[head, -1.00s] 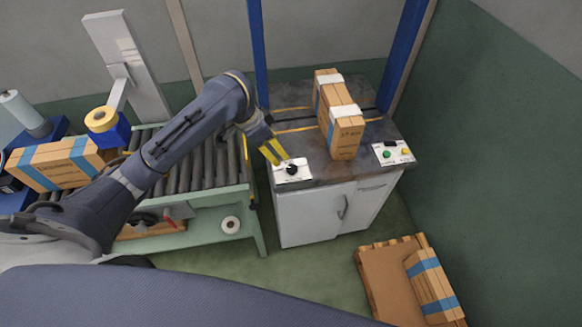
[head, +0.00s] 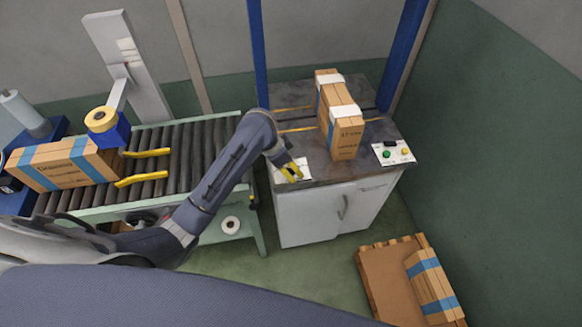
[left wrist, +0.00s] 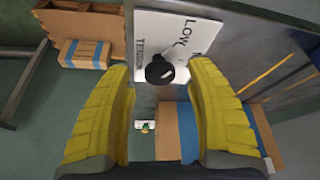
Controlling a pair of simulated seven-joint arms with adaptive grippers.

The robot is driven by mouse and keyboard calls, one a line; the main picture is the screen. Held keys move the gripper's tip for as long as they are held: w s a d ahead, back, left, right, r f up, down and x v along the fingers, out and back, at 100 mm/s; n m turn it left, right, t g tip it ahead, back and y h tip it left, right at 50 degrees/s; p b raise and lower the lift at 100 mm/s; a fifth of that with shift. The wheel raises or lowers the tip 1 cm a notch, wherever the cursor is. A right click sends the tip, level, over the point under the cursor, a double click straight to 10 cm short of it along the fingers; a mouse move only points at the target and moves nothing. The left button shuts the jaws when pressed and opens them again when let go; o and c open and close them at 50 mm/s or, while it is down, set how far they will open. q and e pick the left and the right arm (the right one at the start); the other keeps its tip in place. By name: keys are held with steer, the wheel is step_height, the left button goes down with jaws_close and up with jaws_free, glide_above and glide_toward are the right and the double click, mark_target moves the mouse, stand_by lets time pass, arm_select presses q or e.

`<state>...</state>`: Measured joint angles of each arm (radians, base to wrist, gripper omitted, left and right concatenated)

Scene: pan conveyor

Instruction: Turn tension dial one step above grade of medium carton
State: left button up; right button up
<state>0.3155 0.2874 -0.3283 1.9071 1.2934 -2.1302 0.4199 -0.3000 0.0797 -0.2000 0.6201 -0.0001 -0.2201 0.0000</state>
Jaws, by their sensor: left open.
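My left gripper (head: 291,172) is over the white dial plate (head: 307,172) at the bench's front left corner. In the left wrist view its yellow fingers (left wrist: 160,110) are open, on either side of the black dial knob (left wrist: 160,69), with a gap on each side. The knob sits on the plate (left wrist: 150,35), where "LOW" and part of "TENSION" show; its setting cannot be read. Cartons are on the bench (head: 345,140), on the roller conveyor (head: 65,165) and on the pallet (head: 432,285); their small print is hard to read. My right gripper is not in view.
A panel with green and yellow buttons (head: 393,152) is at the bench's front right. Blue posts (head: 257,55) flank the bench. Yellow bars (head: 145,153) lie over the conveyor rollers. A tape roll (head: 231,225) is on the shelf below.

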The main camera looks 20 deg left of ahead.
arm_select(q)
steer(key=shift+w+d+f, duration=0.15)
steer(key=shift+f, duration=0.3)
steer(key=shift+c, duration=0.5)
jaws_close()
